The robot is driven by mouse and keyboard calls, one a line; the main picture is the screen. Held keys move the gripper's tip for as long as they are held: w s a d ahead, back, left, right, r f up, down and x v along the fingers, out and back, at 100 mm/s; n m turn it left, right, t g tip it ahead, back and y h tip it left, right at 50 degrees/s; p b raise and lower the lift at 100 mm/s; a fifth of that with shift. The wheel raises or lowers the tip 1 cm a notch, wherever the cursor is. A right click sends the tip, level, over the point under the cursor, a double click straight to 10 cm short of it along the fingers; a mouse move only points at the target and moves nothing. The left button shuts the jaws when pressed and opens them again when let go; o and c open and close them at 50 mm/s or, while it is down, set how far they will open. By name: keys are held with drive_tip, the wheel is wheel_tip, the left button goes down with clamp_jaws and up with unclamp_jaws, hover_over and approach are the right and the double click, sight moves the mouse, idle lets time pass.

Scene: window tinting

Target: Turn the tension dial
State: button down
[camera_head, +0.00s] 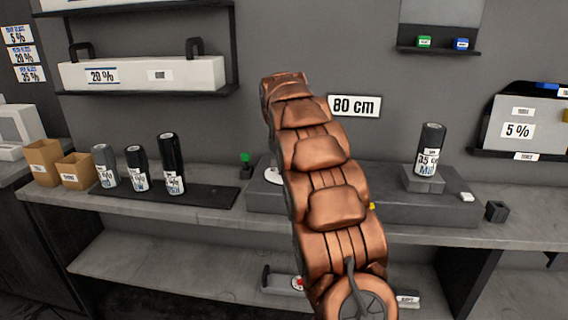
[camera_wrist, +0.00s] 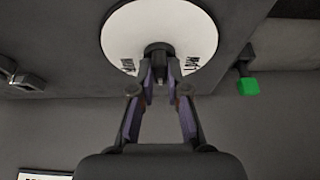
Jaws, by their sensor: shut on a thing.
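The tension dial shows in the wrist view as a white round plate (camera_wrist: 185,35) with dark lettering at its left and right and a dark knob (camera_wrist: 158,52) at its middle. My gripper (camera_wrist: 158,72) is shut on the knob, with one finger on each side of it. The lettering is too small and cut off to read surely. In the head view a sliver of the white dial (camera_head: 273,176) shows left of my arm, on the grey machine base. My arm hides the rest of the dial and my gripper there.
A green-capped part (camera_head: 245,158) stands just left of the dial. A black mat (camera_head: 200,194) bears several upright film rolls. Another roll (camera_head: 430,150) stands on a block at the right. A black cube (camera_head: 496,211) sits near the bench's right end.

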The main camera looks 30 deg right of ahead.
idle(0.3)
drive_tip(key=c, duration=1.2)
unclamp_jaws()
drive_tip(key=shift+o, duration=0.2)
drive_tip(key=v, duration=1.2)
